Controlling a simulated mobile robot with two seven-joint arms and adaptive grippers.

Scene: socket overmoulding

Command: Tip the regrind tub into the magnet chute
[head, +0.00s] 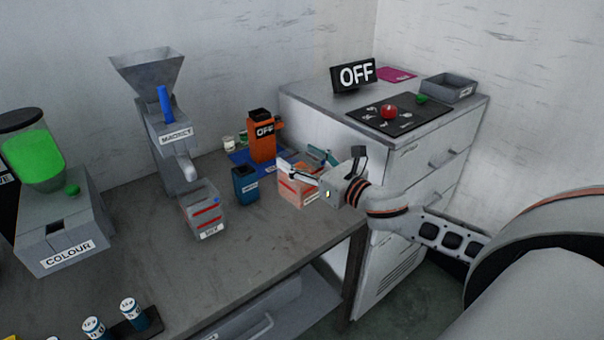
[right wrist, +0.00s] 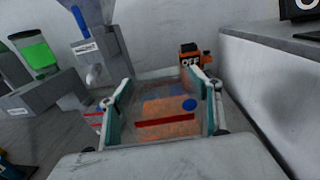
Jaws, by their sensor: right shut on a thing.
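A clear-walled tub (head: 290,190) with orange contents, a red stripe and a blue dot is at the right end of the bench. I take it for the regrind tub; its label is too small to read. My right gripper (head: 301,172) is shut on it. In the right wrist view the tub (right wrist: 165,125) sits between the two teal-padded fingers. I cannot tell whether its base touches the bench. The magnet chute (head: 170,130), a grey hopper labelled MAGNET with a blue handle, stands to the left; it also shows in the right wrist view (right wrist: 95,45). My left gripper is not in view.
A similar grey tub (head: 203,212) with red stripes stands below the chute's spout. A dark blue cup (head: 245,186) and an orange unit reading OFF (head: 262,145) stand between chute and gripper. The COLOUR machine (head: 62,230) is at left. A cabinet (head: 400,150) stands at right.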

